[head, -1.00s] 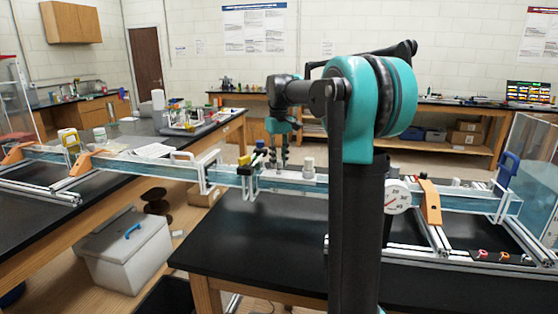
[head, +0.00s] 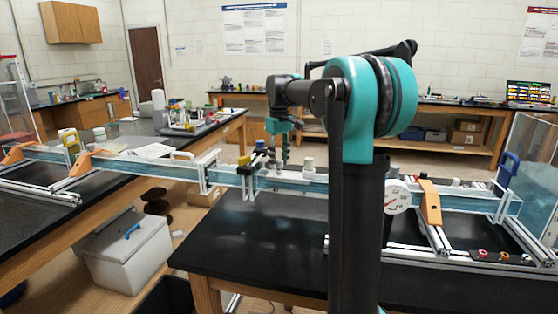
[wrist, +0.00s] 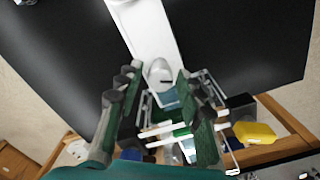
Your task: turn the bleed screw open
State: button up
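A pale, rounded knob (wrist: 160,74) stands on a white strip (wrist: 150,30) in the wrist view; I take it for the bleed screw. In the head view a matching white knob (head: 308,164) rises from the top of the long clear channel (head: 285,183). My gripper (wrist: 157,76) is open, its two green-and-dark fingers apart with the knob appearing between their tips. In the head view my gripper (head: 281,160) hangs over the channel, just left of the knob. I cannot tell whether a finger touches it.
Yellow (wrist: 256,133) and black (wrist: 240,106) blocks sit close to the right finger in the wrist view. A round dial gauge (head: 397,197) and an orange bracket (head: 430,202) are on the channel's right. The black table (head: 260,240) in front is clear.

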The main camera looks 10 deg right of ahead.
aim_at(279, 161)
jog(key=shift+o, duration=0.3)
notch_tip(279, 161, up, 12)
dwell(0.5)
